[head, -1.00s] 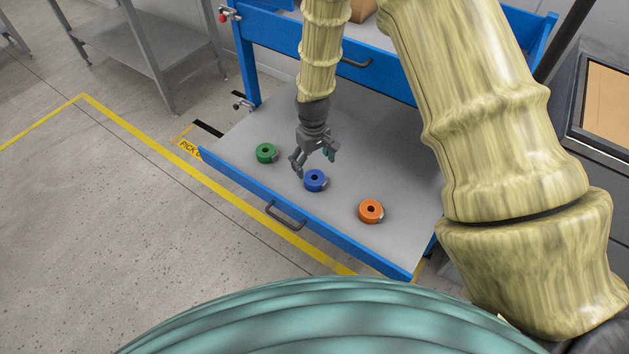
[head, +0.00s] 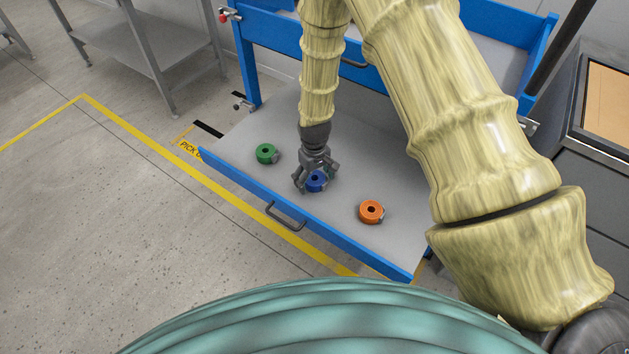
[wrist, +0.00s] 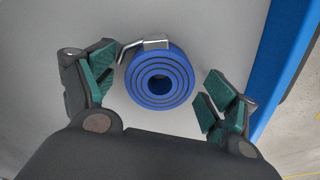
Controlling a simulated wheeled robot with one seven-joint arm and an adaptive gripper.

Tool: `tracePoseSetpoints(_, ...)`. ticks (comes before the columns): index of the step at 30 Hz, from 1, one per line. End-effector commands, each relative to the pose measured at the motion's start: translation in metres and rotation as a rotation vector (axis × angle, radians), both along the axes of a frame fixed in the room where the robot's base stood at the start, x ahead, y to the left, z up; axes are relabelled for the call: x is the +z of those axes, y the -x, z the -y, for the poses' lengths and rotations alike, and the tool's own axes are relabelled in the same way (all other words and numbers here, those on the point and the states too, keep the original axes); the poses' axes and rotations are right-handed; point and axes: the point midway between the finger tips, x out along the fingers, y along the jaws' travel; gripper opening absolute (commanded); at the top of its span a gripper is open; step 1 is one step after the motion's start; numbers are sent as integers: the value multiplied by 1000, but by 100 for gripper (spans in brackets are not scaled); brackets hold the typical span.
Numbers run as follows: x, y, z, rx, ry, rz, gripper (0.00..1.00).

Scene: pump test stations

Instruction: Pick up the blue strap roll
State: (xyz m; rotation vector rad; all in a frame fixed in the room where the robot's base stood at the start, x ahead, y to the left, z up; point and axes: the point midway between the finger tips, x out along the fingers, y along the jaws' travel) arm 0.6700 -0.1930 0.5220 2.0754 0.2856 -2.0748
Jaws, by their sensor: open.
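The blue strap roll (head: 316,183) lies flat on the grey floor of the pulled-out drawer. In the wrist view the blue strap roll (wrist: 160,78) shows its round hole and a metal buckle on one edge. My gripper (head: 315,184) is lowered over it in the head view and partly hides it. In the wrist view my gripper (wrist: 152,90) is open, with one green-padded finger on each side of the roll. Gaps show between the pads and the roll.
A green roll (head: 266,153) lies to the left and an orange roll (head: 371,212) to the right in the same drawer. The drawer's blue front wall (head: 330,244) with a dark handle (head: 285,216) runs close by. Bare drawer floor lies between the rolls.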

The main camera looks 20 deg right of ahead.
Motion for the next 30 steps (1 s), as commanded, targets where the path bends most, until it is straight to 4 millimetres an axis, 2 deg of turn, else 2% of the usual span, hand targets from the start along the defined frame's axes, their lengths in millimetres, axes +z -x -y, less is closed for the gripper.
tracePoseSetpoints(2,0,0,0,0,0,0,82)
tracePoseSetpoints(9,0,0,0,0,0,0,39)
tracePoseSetpoints(10,0,0,0,0,0,0,35)
tracePoseSetpoints(20,4,0,0,0,0,1,35)
tracePoseSetpoints(25,22,0,0,-1,0,1,35)
tracePoseSetpoints(30,50,-1,0,-1,-1,3,35)
